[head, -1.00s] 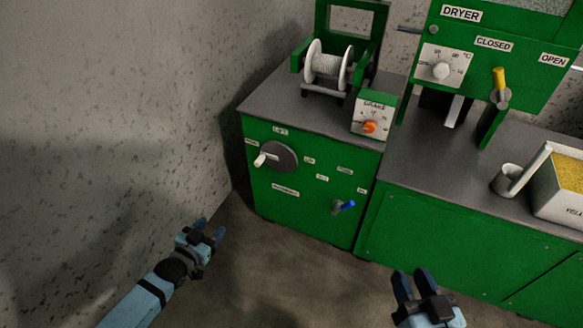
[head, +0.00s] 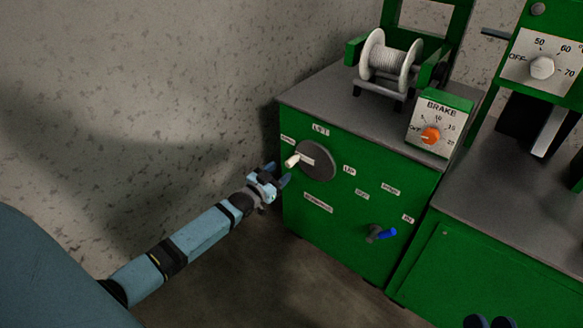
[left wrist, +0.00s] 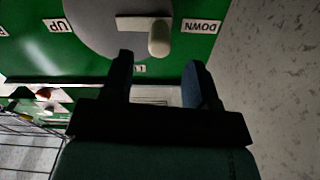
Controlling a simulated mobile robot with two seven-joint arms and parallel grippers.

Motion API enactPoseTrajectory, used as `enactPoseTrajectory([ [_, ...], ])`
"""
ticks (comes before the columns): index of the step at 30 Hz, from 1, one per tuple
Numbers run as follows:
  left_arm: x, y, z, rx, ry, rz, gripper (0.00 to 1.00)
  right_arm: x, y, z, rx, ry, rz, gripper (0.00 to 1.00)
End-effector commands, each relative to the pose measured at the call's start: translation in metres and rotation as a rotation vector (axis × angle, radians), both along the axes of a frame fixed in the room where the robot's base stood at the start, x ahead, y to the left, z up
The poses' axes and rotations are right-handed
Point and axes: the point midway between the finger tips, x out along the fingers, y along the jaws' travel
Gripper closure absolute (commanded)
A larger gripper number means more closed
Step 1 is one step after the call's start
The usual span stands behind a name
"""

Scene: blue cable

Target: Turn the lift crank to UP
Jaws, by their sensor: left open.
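The lift crank is a grey disc (head: 317,161) with a white arm and knob (head: 292,161) on the green cabinet front (head: 340,235). Its knob is at the disc's left side, toward the DOWN label (left wrist: 200,26). The UP label (head: 349,169) is right of the disc. My left gripper (head: 279,173) is open and empty, just left of and below the knob. In the left wrist view, turned upside down, the knob (left wrist: 159,38) lies ahead, lined up between the fingertips (left wrist: 158,62), apparently not gripped. My right gripper (head: 489,321) shows only two separated fingertips at the bottom edge.
A blue-handled lever (head: 382,234) sticks out lower right on the cabinet. The brake box (head: 440,122) with an orange knob and a cable reel (head: 390,62) stand on top. A speckled wall (head: 150,90) is close on the left.

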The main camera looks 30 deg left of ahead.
Motion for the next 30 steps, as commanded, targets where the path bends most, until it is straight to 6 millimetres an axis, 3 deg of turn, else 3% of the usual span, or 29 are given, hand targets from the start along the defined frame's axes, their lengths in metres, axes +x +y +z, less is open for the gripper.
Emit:
enactPoseTrajectory([
  [3,0.026,-0.002,-0.003,0.000,-0.003,0.001,0.46,0.001,0.001,-0.017,-0.020,0.035,0.013,0.63],
  [9,0.053,-0.004,-0.002,0.000,-0.001,0.001,0.46,0.001,0.002,-0.031,-0.044,0.081,0.028,0.63],
  [22,0.063,-0.005,0.000,0.000,0.000,0.000,0.46,0.001,0.003,-0.036,-0.055,0.100,0.035,0.63],
  [29,0.063,-0.005,0.000,0.000,0.000,0.000,0.97,0.001,0.003,-0.036,-0.055,0.101,0.035,0.63],
  [30,0.063,-0.005,0.000,0.000,0.000,0.000,1.00,0.001,0.003,-0.036,-0.055,0.101,0.035,0.63],
])
